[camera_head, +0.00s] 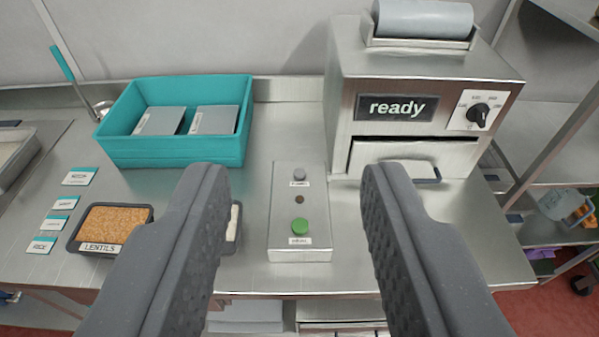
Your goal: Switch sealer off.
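The sealer (425,100) is a steel box at the back right of the counter, with a display (395,108) that reads "ready". Its dark rotary knob (478,115) sits on a white plate at the right of its front; the small marks around it are too small to read surely.
A teal bin (175,150) holding grey-topped packs stands at the back left. A lentils tray (110,228) and several label cards (80,176) lie left; a pale item is partly hidden behind the left finger. A roll (422,18) sits on the sealer. Shelves (560,170) stand right.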

